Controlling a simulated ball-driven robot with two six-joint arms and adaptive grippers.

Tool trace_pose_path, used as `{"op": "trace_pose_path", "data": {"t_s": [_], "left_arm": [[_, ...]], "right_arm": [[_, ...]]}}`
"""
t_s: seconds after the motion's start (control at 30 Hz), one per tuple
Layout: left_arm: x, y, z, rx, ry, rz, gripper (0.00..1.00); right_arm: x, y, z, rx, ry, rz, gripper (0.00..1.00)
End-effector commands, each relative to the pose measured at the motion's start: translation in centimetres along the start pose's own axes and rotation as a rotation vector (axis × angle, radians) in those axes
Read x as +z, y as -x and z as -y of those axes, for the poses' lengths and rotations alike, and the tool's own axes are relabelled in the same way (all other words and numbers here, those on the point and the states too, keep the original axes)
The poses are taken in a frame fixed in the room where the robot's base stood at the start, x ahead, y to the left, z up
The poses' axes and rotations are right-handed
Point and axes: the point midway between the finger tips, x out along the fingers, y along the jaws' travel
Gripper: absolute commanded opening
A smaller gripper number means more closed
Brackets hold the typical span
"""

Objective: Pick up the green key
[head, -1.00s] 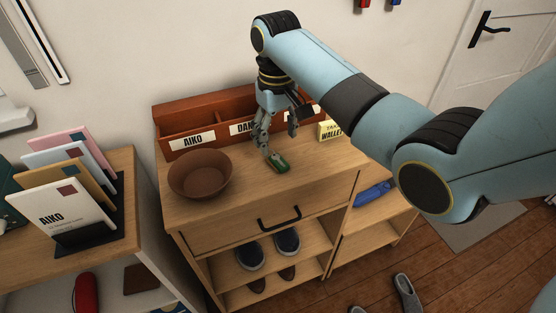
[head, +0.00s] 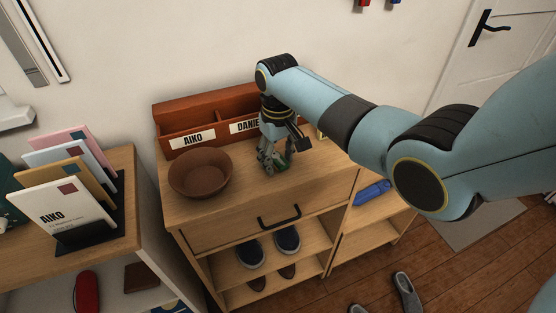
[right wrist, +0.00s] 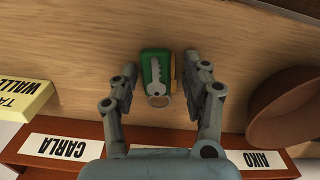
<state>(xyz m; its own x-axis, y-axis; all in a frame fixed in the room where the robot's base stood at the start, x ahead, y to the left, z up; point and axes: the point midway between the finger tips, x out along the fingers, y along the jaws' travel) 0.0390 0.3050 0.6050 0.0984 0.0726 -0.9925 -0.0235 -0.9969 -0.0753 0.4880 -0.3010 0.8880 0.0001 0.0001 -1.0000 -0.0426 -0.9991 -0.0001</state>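The green key (right wrist: 154,70), a grey metal key on a green body with a ring at one end, lies on the wooden cabinet top. In the head view only a bit of its green (head: 284,160) shows past the fingers. My right gripper (right wrist: 160,75) is open, pointing down, with one finger on each side of the green key. A gap shows between the key and the left finger; the right finger is closer, and I cannot tell whether it touches. My left gripper is not in view.
A brown bowl (head: 200,173) stands left of my right gripper. A red-brown sorter with name labels (head: 185,117) stands along the wall behind. A yellow wallet note (right wrist: 23,98) is beside it. The cabinet's front top is clear.

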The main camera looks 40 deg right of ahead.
Motion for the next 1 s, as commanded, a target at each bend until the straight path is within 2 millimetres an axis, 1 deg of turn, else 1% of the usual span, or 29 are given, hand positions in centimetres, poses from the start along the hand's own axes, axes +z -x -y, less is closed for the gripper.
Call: {"op": "trace_pose_path", "data": {"t_s": [0.03, 0.2, 0.27, 0.3, 0.53, 0.67, 0.77, 0.87, 1.0], "left_arm": [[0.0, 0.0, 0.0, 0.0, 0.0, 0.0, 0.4], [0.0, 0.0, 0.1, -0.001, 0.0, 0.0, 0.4], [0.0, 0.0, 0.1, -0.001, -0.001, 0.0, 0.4], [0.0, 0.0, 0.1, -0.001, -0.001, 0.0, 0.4], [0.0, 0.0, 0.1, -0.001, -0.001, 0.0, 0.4], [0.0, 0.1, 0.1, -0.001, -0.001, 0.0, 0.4], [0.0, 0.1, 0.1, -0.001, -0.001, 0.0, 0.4], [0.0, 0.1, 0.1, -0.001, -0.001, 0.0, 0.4], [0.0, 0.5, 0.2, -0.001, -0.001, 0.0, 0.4]], "right_arm": [[0.0, 0.0, 0.0, 0.0, 0.0, 0.0, 0.39], [0.0, 0.0, 0.0, 0.0, 0.0, 0.0, 0.17], [0.0, 0.0, 0.0, 0.0, 0.0, 0.0, 0.09], [0.0, 0.0, 0.0, 0.0, 0.0, 0.0, 0.07], [0.0, 0.1, 0.0, 0.0, 0.0, -0.001, 0.07], [0.0, 0.8, 0.0, 0.001, 0.0, -0.001, 0.07], [0.0, 2.1, -0.1, 0.001, 0.0, -0.002, 0.07], [-0.1, 4.2, -0.1, 0.001, -0.001, -0.004, 0.07], [2.9, 5.9, -1.6, 0.005, 0.0, -0.001, 0.07]]}}
